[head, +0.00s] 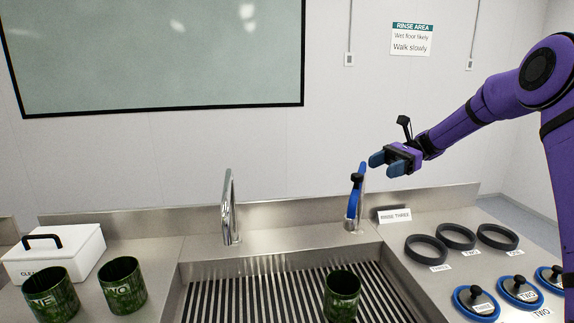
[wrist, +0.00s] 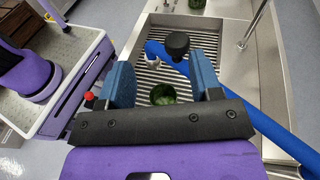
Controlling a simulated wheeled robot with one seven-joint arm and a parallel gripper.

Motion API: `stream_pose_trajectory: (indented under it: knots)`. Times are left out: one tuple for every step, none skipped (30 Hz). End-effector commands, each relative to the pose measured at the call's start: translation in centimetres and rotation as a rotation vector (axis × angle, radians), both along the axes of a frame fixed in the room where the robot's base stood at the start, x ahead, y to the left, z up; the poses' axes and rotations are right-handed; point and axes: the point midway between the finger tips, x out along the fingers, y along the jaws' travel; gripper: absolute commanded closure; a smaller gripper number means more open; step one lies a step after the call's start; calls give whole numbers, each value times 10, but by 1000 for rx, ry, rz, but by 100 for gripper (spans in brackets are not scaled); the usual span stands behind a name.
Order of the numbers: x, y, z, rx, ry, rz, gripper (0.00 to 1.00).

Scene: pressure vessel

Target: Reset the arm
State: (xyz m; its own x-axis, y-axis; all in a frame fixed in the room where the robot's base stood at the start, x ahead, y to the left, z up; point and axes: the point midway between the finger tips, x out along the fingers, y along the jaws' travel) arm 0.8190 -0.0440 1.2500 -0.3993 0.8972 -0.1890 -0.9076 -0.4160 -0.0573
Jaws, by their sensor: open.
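My arm is purple and reaches in from the right in the head view. My gripper (head: 387,164) is open and empty, held in the air above the counter, up and right of the blue-handled tap. In the wrist view my gripper (wrist: 165,88) shows two blue fingers apart, with nothing held between them. The blue tap handle with a black knob (wrist: 177,45) shows beyond the fingers, and I cannot tell from this view how near it is. The same blue-handled tap (head: 354,200) stands at the sink's back right in the head view.
A green vessel (head: 342,296) stands on the slatted sink grate (head: 255,298). Two green vessels (head: 122,287) and a white lidded box (head: 57,252) stand at left. Black rings (head: 427,249), blue lids with black knobs (head: 476,301) and a RINSE THREE sign (head: 394,216) are at right.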

Motion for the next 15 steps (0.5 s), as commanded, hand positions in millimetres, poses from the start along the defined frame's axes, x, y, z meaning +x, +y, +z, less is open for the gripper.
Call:
stream_pose_trajectory:
  knots:
    - [-12, 8, 11, -46, -42, 14, 41]
    - [-19, 12, 15, -71, -66, 20, 41]
    - [-28, 16, 20, -105, -100, 30, 41]
    - [-35, 19, 24, -130, -126, 39, 41]
    - [-41, 22, 27, -155, -151, 45, 41]
    - [-51, 25, 32, -188, -186, 56, 41]
    - [-58, 27, 35, -213, -213, 64, 41]
    - [-65, 30, 38, -237, -239, 73, 41]
    - [-75, 32, 42, -268, -275, 86, 41]
    - [-82, 34, 45, -291, -303, 94, 41]
    - [-89, 35, 48, -315, -330, 104, 41]
    - [-99, 37, 52, -345, -367, 116, 41]
    - [-107, 38, 54, -367, -394, 127, 41]
    - [-114, 38, 57, -389, -423, 137, 41]
    - [-124, 39, 60, -418, -460, 151, 41]
